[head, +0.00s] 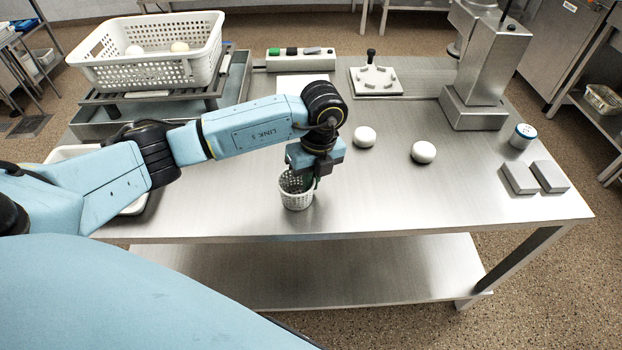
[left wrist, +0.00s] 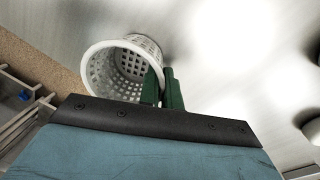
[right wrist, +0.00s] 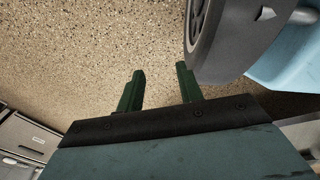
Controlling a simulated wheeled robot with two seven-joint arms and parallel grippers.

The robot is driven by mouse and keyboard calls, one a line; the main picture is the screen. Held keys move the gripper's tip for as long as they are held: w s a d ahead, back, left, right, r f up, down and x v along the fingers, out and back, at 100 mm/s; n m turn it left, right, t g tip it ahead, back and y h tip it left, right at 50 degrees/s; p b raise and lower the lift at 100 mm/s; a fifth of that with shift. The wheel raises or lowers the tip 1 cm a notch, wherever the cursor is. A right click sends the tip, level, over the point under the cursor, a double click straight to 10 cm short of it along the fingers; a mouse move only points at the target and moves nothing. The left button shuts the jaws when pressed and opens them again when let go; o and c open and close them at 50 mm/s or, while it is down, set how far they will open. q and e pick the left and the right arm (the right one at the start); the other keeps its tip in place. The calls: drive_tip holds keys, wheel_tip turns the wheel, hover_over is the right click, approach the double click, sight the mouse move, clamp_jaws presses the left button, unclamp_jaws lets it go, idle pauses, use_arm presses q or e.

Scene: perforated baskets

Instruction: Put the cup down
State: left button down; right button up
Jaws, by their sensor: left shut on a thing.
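The cup is a small white perforated basket (head: 297,193) near the front edge of the metal table (head: 430,205). My left gripper (head: 311,180) reaches down over it and is shut on its rim. In the left wrist view the cup (left wrist: 112,68) shows its open mouth, with the green fingers (left wrist: 162,88) closed on the near side of its wall. The cup looks upright in the head view. I cannot tell whether its base touches the table. My right gripper (right wrist: 159,88) shows only in its own wrist view, with its green fingers apart and nothing between them, above the speckled floor.
Two white balls (head: 364,137) (head: 423,152) lie right of the cup. Two grey blocks (head: 519,178) (head: 550,176) and a blue-lidded jar (head: 522,136) stand at the right. A large white basket (head: 150,72) stands on a rack at the back left. The front middle is clear.

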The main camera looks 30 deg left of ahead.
use_arm(q)
drive_tip(key=shift+f, duration=0.15)
use_arm(e)
drive_tip(key=shift+w, duration=0.1)
use_arm(q)
drive_tip(key=c, duration=2)
unclamp_jaws()
drive_tip(key=o, duration=0.4)
use_arm(e)
drive_tip(key=shift+w+a, duration=0.1)
drive_tip(key=shift+w, duration=0.1)
drive_tip(key=shift+r, duration=0.1)
